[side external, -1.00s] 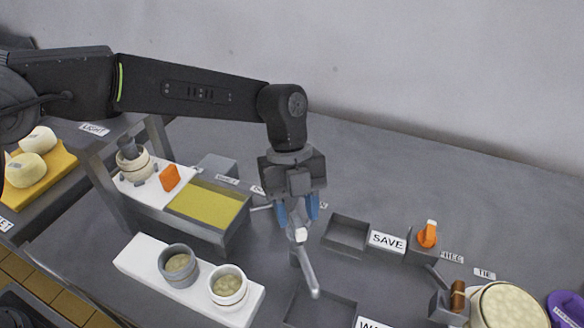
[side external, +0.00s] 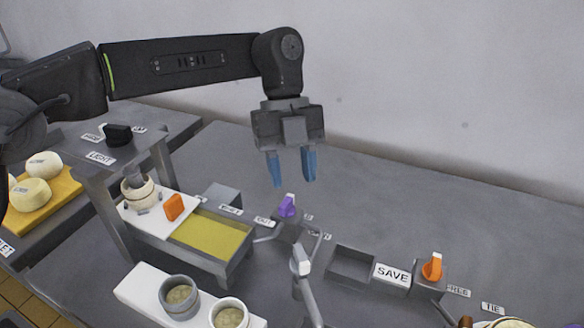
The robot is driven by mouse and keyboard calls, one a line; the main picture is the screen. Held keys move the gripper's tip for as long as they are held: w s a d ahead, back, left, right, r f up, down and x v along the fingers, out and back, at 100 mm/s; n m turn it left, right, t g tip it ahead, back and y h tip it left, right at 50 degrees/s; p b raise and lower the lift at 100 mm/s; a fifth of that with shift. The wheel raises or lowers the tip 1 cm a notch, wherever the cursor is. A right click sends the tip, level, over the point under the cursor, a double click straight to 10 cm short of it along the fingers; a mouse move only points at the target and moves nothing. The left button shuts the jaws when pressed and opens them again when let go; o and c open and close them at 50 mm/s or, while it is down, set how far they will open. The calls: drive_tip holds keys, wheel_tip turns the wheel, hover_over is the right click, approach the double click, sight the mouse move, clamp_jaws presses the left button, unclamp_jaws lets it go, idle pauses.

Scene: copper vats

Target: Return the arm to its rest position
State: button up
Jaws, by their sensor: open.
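My gripper (side external: 291,168) hangs from my arm above the grey worktop, with its two blue fingers pointing down and spread apart. Nothing is between them. Below it stands a purple-handled knob (side external: 287,206), and the fingertips are apart from it. A grey lever with a white tip (side external: 301,262) stands nearer the camera, also clear of the gripper.
A yellow-filled tray (side external: 212,234) and an orange knob (side external: 174,207) are at left. Two cups (side external: 178,295) stand on a white board. An orange-topped valve (side external: 432,268) is beside the SAVE label (side external: 392,275) and an empty square tray (side external: 350,265). The worktop behind is clear.

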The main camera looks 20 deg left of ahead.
drive_tip(key=s+a+r+n+t, duration=0.2)
drive_tip(key=s+a+r+n, duration=0.2)
drive_tip(key=a+n, duration=0.35)
drive_tip(key=s+a+r+n+t, duration=0.3)
drive_tip(key=a+n, duration=0.3)
drive_tip(key=a, duration=0.2)
drive_tip(key=s+a+f+n+t+y, duration=0.1)
drive_tip(key=s+a+f+n+t, duration=0.1)
drive_tip(key=s+a+n, duration=0.4)
drive_tip(key=s+a+f+n+t+y, duration=0.1)
drive_tip(key=s+a+f+n+t, duration=0.1)
drive_tip(key=s+a+f+n, duration=0.3)
drive_tip(key=s+a+n, duration=0.1)
drive_tip(key=s+n, duration=0.2)
drive_tip(key=s, duration=0.1)
drive_tip(key=shift+n+y, duration=0.35)
drive_tip(key=shift+y, duration=0.05)
